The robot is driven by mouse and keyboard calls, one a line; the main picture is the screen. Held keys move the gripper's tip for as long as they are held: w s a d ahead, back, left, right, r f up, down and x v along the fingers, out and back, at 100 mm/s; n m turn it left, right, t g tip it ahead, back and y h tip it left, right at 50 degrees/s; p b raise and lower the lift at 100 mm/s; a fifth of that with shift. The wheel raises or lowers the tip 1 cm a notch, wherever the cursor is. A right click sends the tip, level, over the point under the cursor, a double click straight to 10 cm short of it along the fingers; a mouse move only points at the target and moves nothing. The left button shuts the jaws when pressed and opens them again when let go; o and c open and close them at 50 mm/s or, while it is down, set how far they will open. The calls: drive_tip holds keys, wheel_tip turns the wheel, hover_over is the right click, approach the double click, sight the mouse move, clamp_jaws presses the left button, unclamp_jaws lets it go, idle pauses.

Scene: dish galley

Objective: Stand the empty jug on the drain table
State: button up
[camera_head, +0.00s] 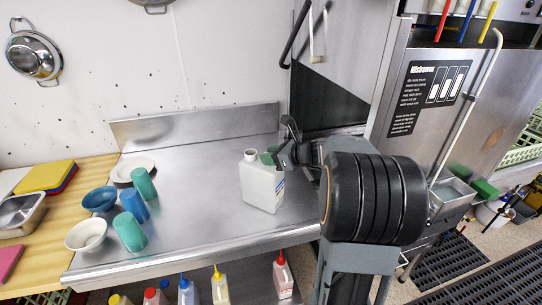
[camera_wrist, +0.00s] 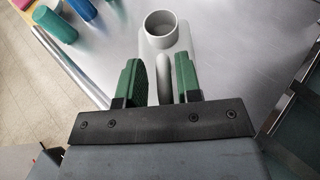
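The white jug (camera_head: 262,187) is upright on the steel drain table (camera_head: 205,215), right of its middle, with a label on its right side. Its open round mouth (camera_wrist: 164,28) points up at the wrist camera. My gripper (camera_head: 278,156) is at the jug's upper back, by the handle. In the wrist view, the green fingers of my gripper (camera_wrist: 161,75) stand on either side of the jug's handle (camera_wrist: 162,68), with a narrow gap visible on each side. The handle is mostly hidden in the head view.
Green cups (camera_head: 130,232), a blue cup (camera_head: 134,204), blue bowl (camera_head: 100,199), cream bowl (camera_head: 86,235) and white plate (camera_head: 133,168) occupy the table's left end. Bottles (camera_head: 283,275) stand below the front edge. A dish machine (camera_head: 430,95) is at right. The table between cups and jug is clear.

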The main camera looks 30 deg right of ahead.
drive_tip(key=shift+o, duration=0.6)
drive_tip(key=shift+r, duration=0.1)
drive_tip(key=shift+s+d+r, duration=0.1)
drive_tip(key=shift+r, duration=0.05)
drive_tip(key=v, duration=1.1)
drive_tip(key=s+a+f+n+g+h, duration=0.2)
drive_tip(key=a+n, duration=0.4)
drive_tip(key=n, duration=0.3)
drive_tip(key=s+a+f+n+g+h, duration=0.2)
drive_tip(key=s+a+f+n, duration=0.3)
drive_tip(key=n, duration=0.5)
drive_tip(key=s+a+f+n+g+h, duration=0.3)
drive_tip(key=a+n, duration=0.4)
drive_tip(key=n, duration=0.3)
drive_tip(key=s+f, duration=0.1)
drive_tip(key=s, duration=0.1)
drive_tip(key=shift+s, duration=0.25)
